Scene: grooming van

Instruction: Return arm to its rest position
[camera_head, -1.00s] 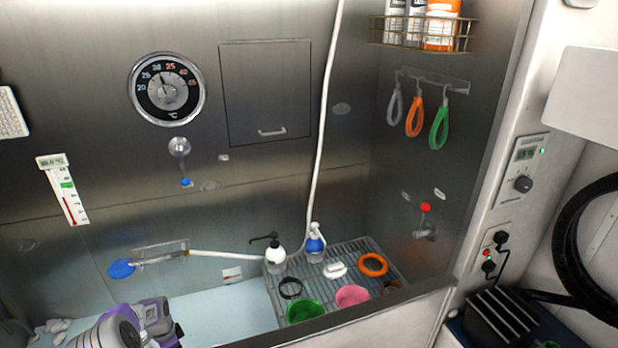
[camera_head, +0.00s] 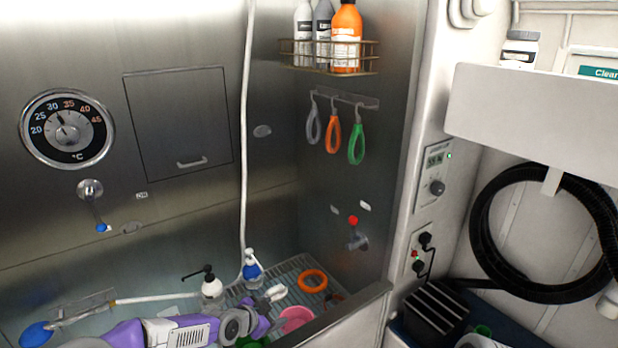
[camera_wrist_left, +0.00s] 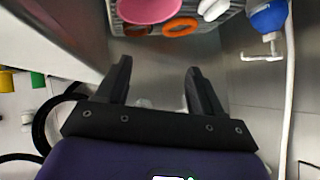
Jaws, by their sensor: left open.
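My left arm is purple and comes in from the lower left in the head view. The right gripper is in neither view.
The tub's front rim (camera_head: 340,312) runs close by. A white hose (camera_head: 246,150) hangs down. Coloured loops (camera_head: 333,134) hang on the side wall.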

